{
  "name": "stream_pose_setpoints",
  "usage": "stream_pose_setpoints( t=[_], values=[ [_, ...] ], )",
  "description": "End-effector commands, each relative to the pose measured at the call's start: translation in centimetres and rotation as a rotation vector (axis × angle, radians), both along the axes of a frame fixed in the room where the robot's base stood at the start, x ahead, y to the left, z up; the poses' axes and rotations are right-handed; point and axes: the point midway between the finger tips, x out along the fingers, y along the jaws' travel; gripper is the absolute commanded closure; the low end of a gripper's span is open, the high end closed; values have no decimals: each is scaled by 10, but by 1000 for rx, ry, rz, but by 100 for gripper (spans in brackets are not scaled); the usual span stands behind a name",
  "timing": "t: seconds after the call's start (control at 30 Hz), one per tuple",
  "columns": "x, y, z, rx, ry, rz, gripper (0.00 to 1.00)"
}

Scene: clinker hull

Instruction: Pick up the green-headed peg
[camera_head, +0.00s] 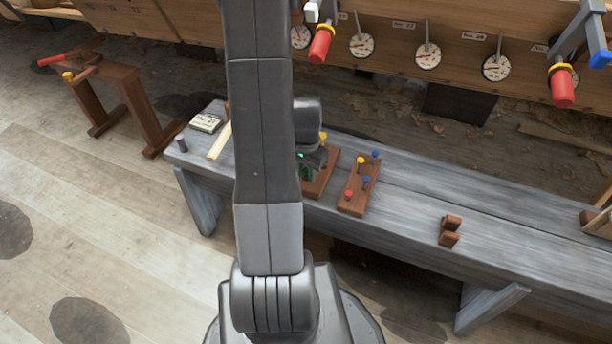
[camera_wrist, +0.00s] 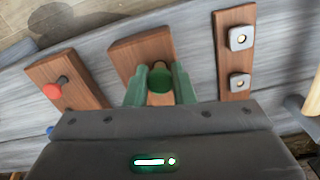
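In the wrist view, the green-headed peg (camera_wrist: 160,77) shows its round head over a brown wooden block (camera_wrist: 135,58). My gripper (camera_wrist: 160,84) has its two green fingers on either side of the head. The fingers are apart by about the head's width. I cannot tell whether they press on it or only stand around it. The peg's shaft is hidden. In the head view, my gripper (camera_head: 308,170) is down at the block (camera_head: 321,184) on the grey bench, and my arm hides much of this spot.
A second block (camera_head: 352,203) with red, yellow and blue pegs stands close on the right. A board with square metal fittings (camera_wrist: 236,62) shows in the wrist view. A small brown piece (camera_head: 449,231) lies further right on the bench (camera_head: 510,236). Red-handled clamps (camera_head: 321,44) hang above.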

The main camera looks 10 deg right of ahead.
Motion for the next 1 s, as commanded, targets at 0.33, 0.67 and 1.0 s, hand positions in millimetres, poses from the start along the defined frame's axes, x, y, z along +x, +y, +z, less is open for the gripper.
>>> stream_pose_setpoints(
  t=[0.33, 0.67, 1.0],
  values=[
    [0, 0, 4, -1, -1, 0, 99],
    [-6, 5, 37, 0, 1, 2, 99],
    [-80, 54, 36, 0, 4, 7, 99]
  ],
)
